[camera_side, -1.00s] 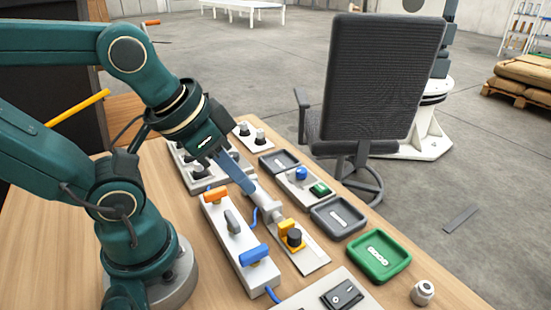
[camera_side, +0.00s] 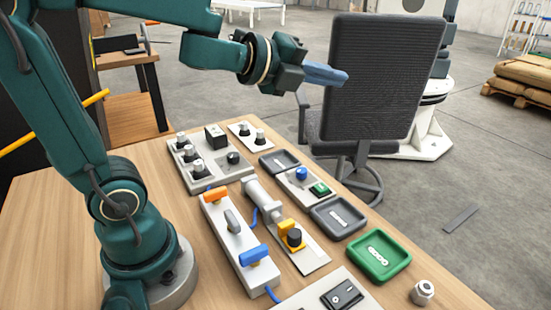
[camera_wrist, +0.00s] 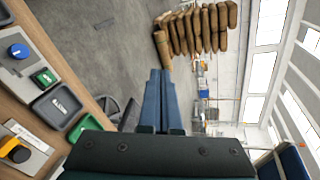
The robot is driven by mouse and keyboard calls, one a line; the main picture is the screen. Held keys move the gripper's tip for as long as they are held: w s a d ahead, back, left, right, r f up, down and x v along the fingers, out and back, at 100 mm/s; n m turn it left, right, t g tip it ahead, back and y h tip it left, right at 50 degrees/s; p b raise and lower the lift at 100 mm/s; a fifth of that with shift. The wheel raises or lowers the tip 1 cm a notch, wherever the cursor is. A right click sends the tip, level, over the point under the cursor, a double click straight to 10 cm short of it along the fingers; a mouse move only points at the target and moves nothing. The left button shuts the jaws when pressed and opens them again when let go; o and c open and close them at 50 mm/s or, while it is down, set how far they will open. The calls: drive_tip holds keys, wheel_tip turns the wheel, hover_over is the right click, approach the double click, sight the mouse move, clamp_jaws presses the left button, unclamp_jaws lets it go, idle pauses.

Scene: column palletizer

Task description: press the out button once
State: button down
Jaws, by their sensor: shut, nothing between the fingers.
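No readable label tells me which one is the out button. In the wrist view the blue button (camera_wrist: 18,51) and green button (camera_wrist: 45,77) are at the left edge. My gripper (camera_side: 345,77) is shut and empty, raised well above the table and pointing sideways in front of the chair back. Its blue fingers (camera_wrist: 160,73) are together in the wrist view, away from the buttons.
Grey trays (camera_side: 338,217) and a green tray (camera_side: 380,257) lie beside the plate. A lever panel (camera_side: 232,232), a knob panel (camera_side: 212,172) and a yellow-and-black switch (camera_side: 291,236) stand nearby. An office chair (camera_side: 378,85) is beyond the table edge.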

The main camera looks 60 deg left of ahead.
wheel_tip(320, 180, down, 7)
drive_tip(key=w+m+g+h, duration=0.1)
drive_tip(key=m+g+h, duration=0.15)
drive_tip(key=m, duration=0.45)
drive_tip(key=g, duration=0.3)
hover_over(316, 188)
wheel_tip(316, 188, down, 5)
drive_tip(key=shift+f+m+y, duration=0.2)
drive_tip(key=shift+m+y, duration=0.15)
drive_tip(key=shift+m, duration=0.05)
drive_tip(key=shift+f, duration=4.4)
drive_tip(key=shift+f, duration=0.4)
